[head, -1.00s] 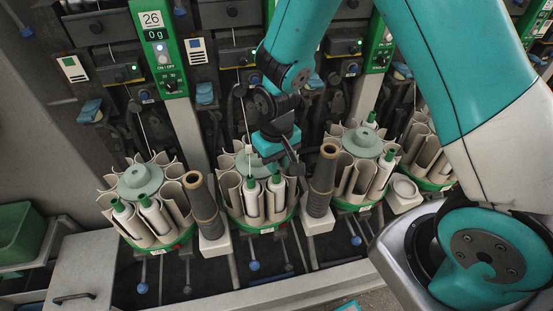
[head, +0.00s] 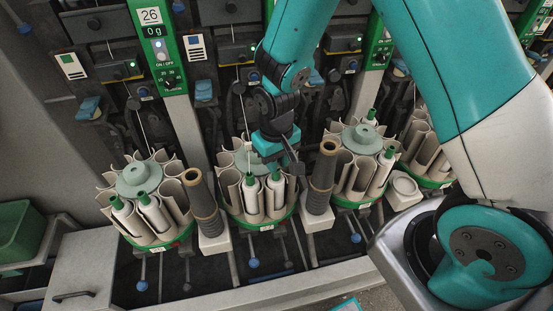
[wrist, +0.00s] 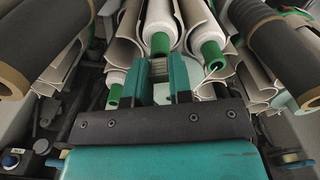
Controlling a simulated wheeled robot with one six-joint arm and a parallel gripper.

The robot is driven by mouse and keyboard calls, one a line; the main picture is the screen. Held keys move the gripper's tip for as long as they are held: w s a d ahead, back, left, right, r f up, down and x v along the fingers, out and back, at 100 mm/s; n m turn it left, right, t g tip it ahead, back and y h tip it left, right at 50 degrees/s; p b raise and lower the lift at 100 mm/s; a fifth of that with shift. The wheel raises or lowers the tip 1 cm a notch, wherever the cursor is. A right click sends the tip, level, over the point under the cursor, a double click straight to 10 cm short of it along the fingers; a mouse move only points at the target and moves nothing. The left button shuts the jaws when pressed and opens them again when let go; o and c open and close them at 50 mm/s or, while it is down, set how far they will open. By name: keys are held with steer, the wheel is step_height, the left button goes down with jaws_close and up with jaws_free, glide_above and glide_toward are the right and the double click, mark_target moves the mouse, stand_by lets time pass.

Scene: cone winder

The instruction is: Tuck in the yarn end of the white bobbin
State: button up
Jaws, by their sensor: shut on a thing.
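The middle bobbin magazine (head: 264,227) holds white bobbins with green tips, one at front left (head: 252,196) and one at front right (head: 276,197). My gripper (head: 287,160) is over this magazine, close above the bobbin tips. In the wrist view, my gripper (wrist: 161,70) has its two teal fingers near a white bobbin (wrist: 161,15) with a green tip. A second white bobbin (wrist: 206,27) is just right of the fingers. A thin pale yarn end (wrist: 208,73) shows by its green tip. My gripper is shut on the yarn; the grip point itself is hard to make out.
Dark cones stand on both sides of the magazine, left (head: 202,205) and right (head: 322,180). Similar magazines stand at left (head: 150,240) and right (head: 357,200). The winder's panel (head: 160,50) rises behind. A green bin (head: 20,235) is at far left.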

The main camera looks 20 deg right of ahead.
steer(key=shift+f, duration=0.15)
stand_by(0.5)
steer(key=o, duration=1.2)
steer(key=shift+r+p, duration=2.95)
steer(key=shift+r, duration=0.55)
